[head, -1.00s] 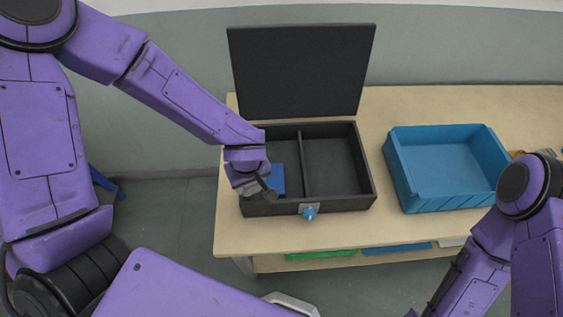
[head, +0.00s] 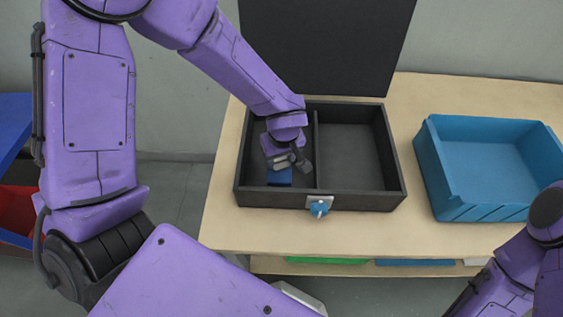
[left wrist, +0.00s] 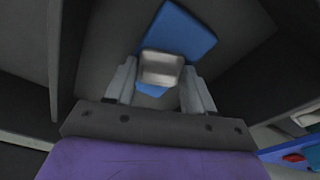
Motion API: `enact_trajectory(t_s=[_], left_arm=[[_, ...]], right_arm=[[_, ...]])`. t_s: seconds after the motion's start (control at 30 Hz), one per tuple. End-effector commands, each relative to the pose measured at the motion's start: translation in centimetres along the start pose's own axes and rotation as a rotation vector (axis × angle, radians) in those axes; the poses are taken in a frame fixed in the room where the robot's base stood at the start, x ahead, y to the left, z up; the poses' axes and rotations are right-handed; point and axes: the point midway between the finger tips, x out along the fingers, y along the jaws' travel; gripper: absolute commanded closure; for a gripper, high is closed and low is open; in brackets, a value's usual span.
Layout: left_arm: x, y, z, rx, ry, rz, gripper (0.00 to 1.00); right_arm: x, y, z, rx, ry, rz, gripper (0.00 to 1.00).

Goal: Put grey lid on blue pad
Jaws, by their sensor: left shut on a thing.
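The grey lid (left wrist: 161,69) is a small metallic, rounded square between the fingertips of my left gripper in the left wrist view. My left gripper (head: 288,163) is shut on it, inside the left compartment of the black box (head: 396,188). The blue pad (left wrist: 190,30) lies on that compartment's floor, and the lid overlaps part of it in the left wrist view. The pad's near part also shows in the head view (head: 279,178), just below the gripper. I cannot tell whether lid and pad touch. My right gripper is out of view.
The box's black lid (head: 325,45) stands open behind it. A divider separates the empty right compartment. A blue latch (head: 319,209) is on the front wall. An empty blue bin (head: 480,212) stands to the right on the wooden table (head: 230,231).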

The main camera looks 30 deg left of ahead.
Motion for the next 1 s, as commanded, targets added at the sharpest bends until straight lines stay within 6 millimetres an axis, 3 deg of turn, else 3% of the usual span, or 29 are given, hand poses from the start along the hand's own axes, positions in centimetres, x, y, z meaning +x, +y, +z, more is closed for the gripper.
enact_trajectory(t_s=[0.33,0.37,0.4,0.43,0.77,0.87,1.0], left_arm=[[0.2,0.0,0.1,-0.001,-0.001,0.0,0.78],[0.2,0.0,0.1,0.0,0.0,0.0,0.4],[0.2,0.0,0.1,-0.001,0.0,0.0,0.27],[0.2,0.0,0.1,-0.001,0.0,0.0,0.21],[-0.3,0.0,0.0,-0.001,0.001,0.0,0.21],[-1.9,0.1,-0.1,-0.003,-0.001,0.004,0.21],[-5.6,0.1,-0.1,-0.002,-0.001,0.008,0.21]], right_arm=[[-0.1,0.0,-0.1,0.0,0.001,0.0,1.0],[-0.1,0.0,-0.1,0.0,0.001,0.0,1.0],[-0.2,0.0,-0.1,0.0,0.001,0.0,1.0],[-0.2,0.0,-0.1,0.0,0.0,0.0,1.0],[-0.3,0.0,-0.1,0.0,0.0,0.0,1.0],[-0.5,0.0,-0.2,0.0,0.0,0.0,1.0],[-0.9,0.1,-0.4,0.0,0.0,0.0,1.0]])
